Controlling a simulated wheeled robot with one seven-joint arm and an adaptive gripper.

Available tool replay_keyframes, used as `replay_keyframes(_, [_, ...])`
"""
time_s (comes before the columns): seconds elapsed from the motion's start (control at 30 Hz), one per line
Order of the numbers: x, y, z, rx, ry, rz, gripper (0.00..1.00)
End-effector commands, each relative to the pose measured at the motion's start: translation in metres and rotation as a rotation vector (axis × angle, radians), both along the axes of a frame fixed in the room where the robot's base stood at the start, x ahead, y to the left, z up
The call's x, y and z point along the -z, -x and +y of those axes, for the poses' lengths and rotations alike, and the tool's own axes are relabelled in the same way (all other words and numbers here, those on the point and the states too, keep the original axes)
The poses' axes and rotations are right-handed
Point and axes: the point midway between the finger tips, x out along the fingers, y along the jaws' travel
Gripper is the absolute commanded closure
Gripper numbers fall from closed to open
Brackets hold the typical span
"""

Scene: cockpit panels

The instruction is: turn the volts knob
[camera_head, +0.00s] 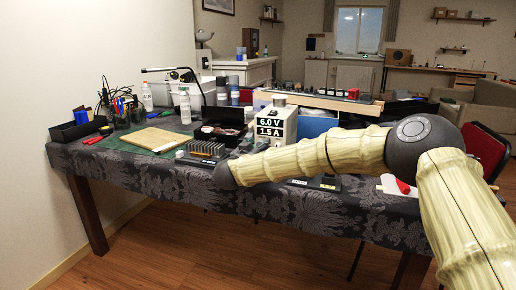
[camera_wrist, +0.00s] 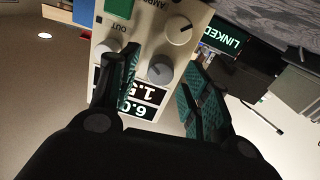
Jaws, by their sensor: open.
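The power supply (camera_head: 285,112) stands on the table and its display (camera_head: 269,127) reads 6.0 V and 1.5 A. In the wrist view its pale front panel (camera_wrist: 150,45) appears upside down. A grey knob (camera_wrist: 160,71) lies between the fingers of my open gripper (camera_wrist: 161,60) in the picture; contact cannot be told. Another knob (camera_wrist: 178,30) with a pointer mark is beside the AMPS label. A further round knob (camera_wrist: 105,50) is partly covered by the left finger. No volts label is readable, so I cannot tell which knob is volts.
A finned black heat sink block (camera_head: 202,150) and a green mat with a board (camera_head: 153,139) lie left of the supply. A long wooden rack (camera_head: 330,103) stands behind it. In the wrist view, a green LINKED display (camera_wrist: 222,38) is close by.

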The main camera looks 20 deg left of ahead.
Motion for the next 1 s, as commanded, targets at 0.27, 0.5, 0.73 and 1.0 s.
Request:
replay_keyframes(0.27, [0.0001, 0.0002, -0.0002, 0.000, 0.000, 0.000, 0.89])
replay_keyframes(0.5, [-0.0005, 0.0002, -0.0002, 0.000, -0.006, 0.000, 0.99])
replay_keyframes(0.73, [-0.0034, 0.0003, -0.0003, 0.000, -0.075, -0.003, 0.99])
replay_keyframes(1.0, [-0.0050, 0.0003, -0.0006, 0.000, -0.266, -0.012, 0.99])
